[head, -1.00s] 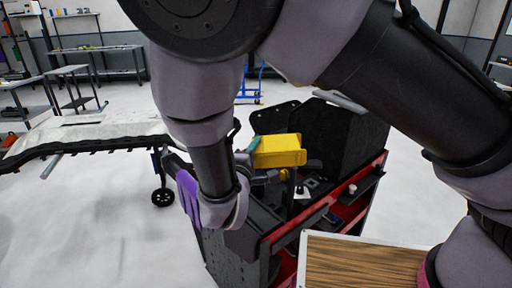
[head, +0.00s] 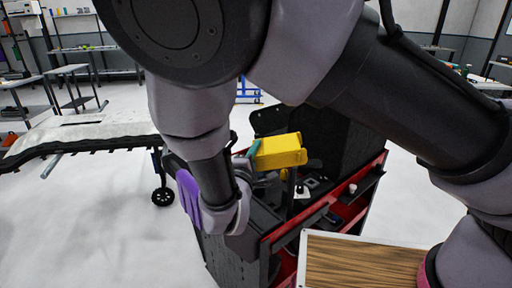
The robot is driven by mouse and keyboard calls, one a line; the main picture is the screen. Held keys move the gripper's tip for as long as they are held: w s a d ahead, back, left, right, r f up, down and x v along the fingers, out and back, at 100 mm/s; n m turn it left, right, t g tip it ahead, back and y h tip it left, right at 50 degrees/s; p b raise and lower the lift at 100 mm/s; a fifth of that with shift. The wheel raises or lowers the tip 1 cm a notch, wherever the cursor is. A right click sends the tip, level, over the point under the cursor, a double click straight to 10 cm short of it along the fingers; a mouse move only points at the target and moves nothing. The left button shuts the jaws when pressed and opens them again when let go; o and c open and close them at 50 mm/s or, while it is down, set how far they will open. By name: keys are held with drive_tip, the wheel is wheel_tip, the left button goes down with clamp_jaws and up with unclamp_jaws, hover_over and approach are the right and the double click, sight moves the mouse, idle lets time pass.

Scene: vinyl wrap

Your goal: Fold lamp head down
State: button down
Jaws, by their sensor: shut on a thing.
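The yellow lamp head (head: 281,152) stands above the dark cart, left of centre of the picture's right half. It looks like a box, slightly tilted, with its right end higher. My wrist and forearm come down in front and to the left, hiding part of the gripper. The lamp's stem and joint below the head are mostly hidden.
A black and red cart (head: 275,242) holds small items on its shelves. A dark panel (head: 343,143) stands behind the lamp. A wooden-topped table (head: 362,262) is at front right. A long grey panel on a wheeled stand (head: 85,131) is at left. Floor at front left is clear.

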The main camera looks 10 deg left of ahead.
drive_tip(key=w+d+f+n+t+y, duration=0.1)
drive_tip(key=d+f+n+t+y, duration=0.1)
drive_tip(key=d+f+n, duration=0.5)
drive_tip(key=shift+w+f+n+y, duration=0.25)
drive_tip(key=shift+f+n, duration=0.3)
drive_tip(key=shift+n, duration=1.95)
drive_tip(key=shift+d, duration=0.1)
drive_tip(key=c, duration=0.9)
unclamp_jaws()
